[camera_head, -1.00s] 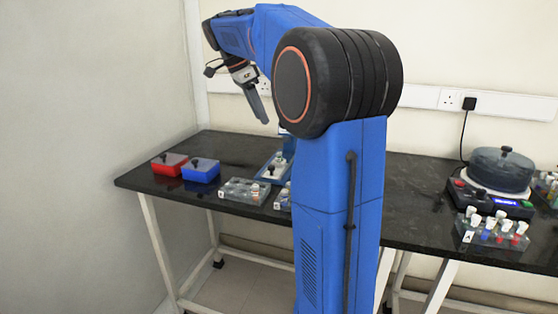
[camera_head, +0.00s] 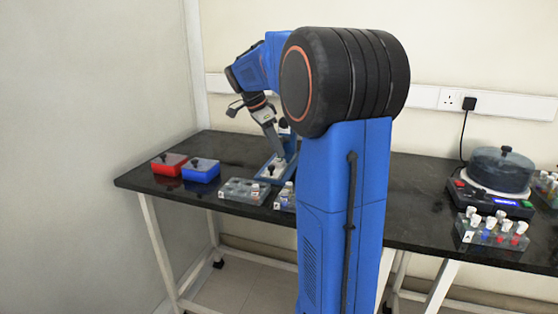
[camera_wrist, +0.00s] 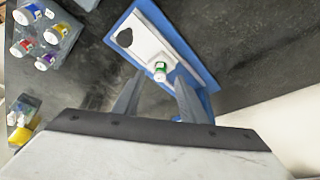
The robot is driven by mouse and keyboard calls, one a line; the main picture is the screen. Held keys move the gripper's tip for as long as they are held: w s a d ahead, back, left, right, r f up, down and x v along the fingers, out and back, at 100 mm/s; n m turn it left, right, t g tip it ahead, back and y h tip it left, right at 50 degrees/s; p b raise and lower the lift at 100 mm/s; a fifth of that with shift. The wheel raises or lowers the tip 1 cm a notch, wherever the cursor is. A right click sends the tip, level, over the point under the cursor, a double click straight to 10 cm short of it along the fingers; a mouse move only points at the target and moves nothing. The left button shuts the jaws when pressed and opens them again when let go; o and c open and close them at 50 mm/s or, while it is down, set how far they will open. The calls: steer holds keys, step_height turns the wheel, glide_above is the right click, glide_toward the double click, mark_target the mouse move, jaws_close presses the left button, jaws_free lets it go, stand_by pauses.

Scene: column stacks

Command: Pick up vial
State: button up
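A vial (camera_wrist: 160,70) with a white cap and a green label shows in the wrist view, at a blue-edged fixture (camera_wrist: 195,62) with a white plate and a dark knob. My gripper (camera_wrist: 160,80) is open, with its two fingers apart and the vial between and just beyond the tips. I cannot tell whether the fingers touch it. In the head view, my gripper (camera_head: 275,150) points down above the fixture (camera_head: 264,174); the vial is not clear there.
A rack (camera_wrist: 75,32) with several vials stands left in the wrist view. In the head view, a red box (camera_head: 169,164), a blue box (camera_head: 201,171) and a grey rack (camera_head: 240,191) stand left of the fixture. A round-lidded device (camera_head: 500,170) stands far right.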

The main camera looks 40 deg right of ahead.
steer(key=shift+x, duration=0.85)
jaws_close()
steer(key=shift+r, duration=0.1)
